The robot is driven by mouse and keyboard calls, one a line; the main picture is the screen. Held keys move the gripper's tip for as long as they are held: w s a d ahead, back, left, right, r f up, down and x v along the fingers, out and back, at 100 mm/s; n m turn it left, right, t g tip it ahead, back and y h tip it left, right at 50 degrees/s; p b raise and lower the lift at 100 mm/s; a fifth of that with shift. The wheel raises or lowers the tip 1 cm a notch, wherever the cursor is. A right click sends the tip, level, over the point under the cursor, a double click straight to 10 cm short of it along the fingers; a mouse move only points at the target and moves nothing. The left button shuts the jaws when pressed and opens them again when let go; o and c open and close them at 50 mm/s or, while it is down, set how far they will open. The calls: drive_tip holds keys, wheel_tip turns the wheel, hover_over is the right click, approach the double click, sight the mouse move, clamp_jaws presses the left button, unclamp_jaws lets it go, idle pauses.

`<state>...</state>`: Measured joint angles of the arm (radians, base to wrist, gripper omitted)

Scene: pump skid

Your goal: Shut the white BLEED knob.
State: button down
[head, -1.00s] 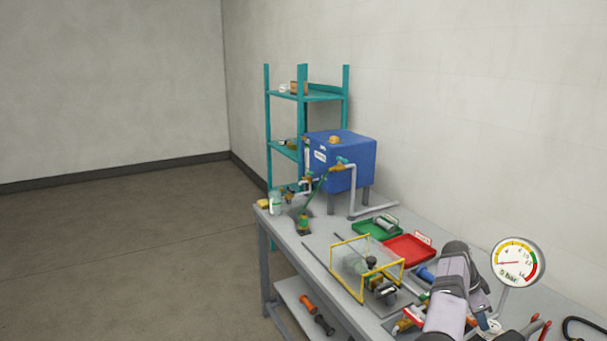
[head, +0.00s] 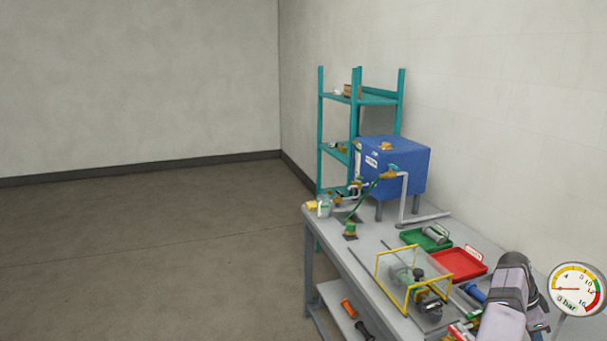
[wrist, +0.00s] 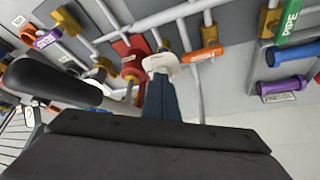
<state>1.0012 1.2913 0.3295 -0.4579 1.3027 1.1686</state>
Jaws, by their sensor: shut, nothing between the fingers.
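In the wrist view a white piece (wrist: 161,65), which looks like the white knob, sits just beyond my fingertips among the pipes. Its lettering cannot be read, and how far it is turned is unclear. My gripper (wrist: 160,88) is shut and empty, its dark fingers pointing at the white piece and overlapping its lower edge. Whether they touch it I cannot tell. In the head view my grey arm reaches over the near right of the bench; the knob and fingertips are not visible there.
Beside the white piece are a red part (wrist: 132,57) and an orange collar (wrist: 202,54). A black handle (wrist: 50,80) is close at left. A gauge (head: 577,289) stands at right; a yellow-framed clear guard (head: 413,283), red tray (head: 459,264) and blue tank (head: 398,165) are farther back.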

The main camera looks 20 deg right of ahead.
wheel_tip(320, 180, up, 3)
drive_tip(key=p, duration=0.3)
drive_tip(key=shift+r, duration=0.15)
drive_tip(key=shift+w, duration=0.1)
